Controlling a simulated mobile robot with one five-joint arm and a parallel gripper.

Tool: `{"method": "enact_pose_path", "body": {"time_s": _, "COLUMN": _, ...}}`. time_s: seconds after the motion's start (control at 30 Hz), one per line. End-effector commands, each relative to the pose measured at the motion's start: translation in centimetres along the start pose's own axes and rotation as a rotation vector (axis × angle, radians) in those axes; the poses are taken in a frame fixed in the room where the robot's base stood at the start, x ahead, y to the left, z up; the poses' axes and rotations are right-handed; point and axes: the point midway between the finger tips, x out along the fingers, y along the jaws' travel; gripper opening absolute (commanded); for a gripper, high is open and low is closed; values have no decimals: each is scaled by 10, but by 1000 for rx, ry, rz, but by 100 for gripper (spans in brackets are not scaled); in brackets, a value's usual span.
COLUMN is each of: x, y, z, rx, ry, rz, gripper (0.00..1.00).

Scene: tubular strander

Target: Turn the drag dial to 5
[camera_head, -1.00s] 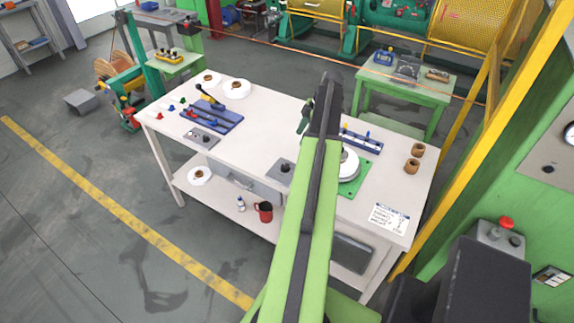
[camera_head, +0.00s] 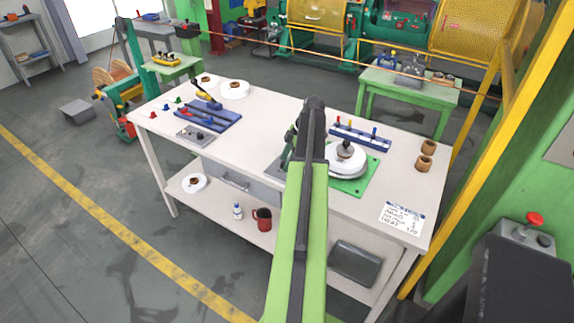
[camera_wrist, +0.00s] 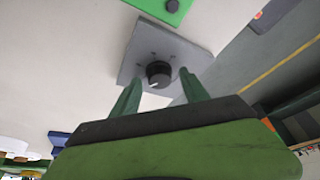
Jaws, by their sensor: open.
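The drag dial (camera_wrist: 158,71) is a round black knob with a small white mark, on a grey plate (camera_wrist: 185,52). The scale marks around it are too small to read. My gripper (camera_wrist: 159,82) is open in the wrist view, one dark green finger on each side of the dial. I cannot tell whether the fingers touch it. In the head view my gripper (camera_head: 290,150) is over the grey plate (camera_head: 273,169), beside the green board (camera_head: 365,178); the dial is hidden there by my arm.
The green board carries a white spool (camera_head: 346,162). Behind it stands a blue rack (camera_head: 360,137) with coloured pegs. Another grey plate (camera_head: 196,134) with a knob and a blue fixture (camera_head: 210,116) are at left. A printed card (camera_head: 401,217) lies at the front right of the white table.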

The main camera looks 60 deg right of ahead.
Motion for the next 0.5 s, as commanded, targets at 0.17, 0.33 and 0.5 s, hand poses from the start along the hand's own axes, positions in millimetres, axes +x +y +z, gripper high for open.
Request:
{"method": "enact_pose_path", "body": {"time_s": 0.17, "x": -1, "y": 0, "z": 0, "rx": 0, "ry": 0, "rz": 0, "gripper": 45}}
{"method": "enact_pose_path", "body": {"time_s": 0.33, "x": -1, "y": 0, "z": 0, "rx": 0, "ry": 0, "rz": 0, "gripper": 23}}
{"method": "enact_pose_path", "body": {"time_s": 0.5, "x": -2, "y": 0, "z": 0, "rx": 0, "ry": 0, "rz": 1, "gripper": 0}}
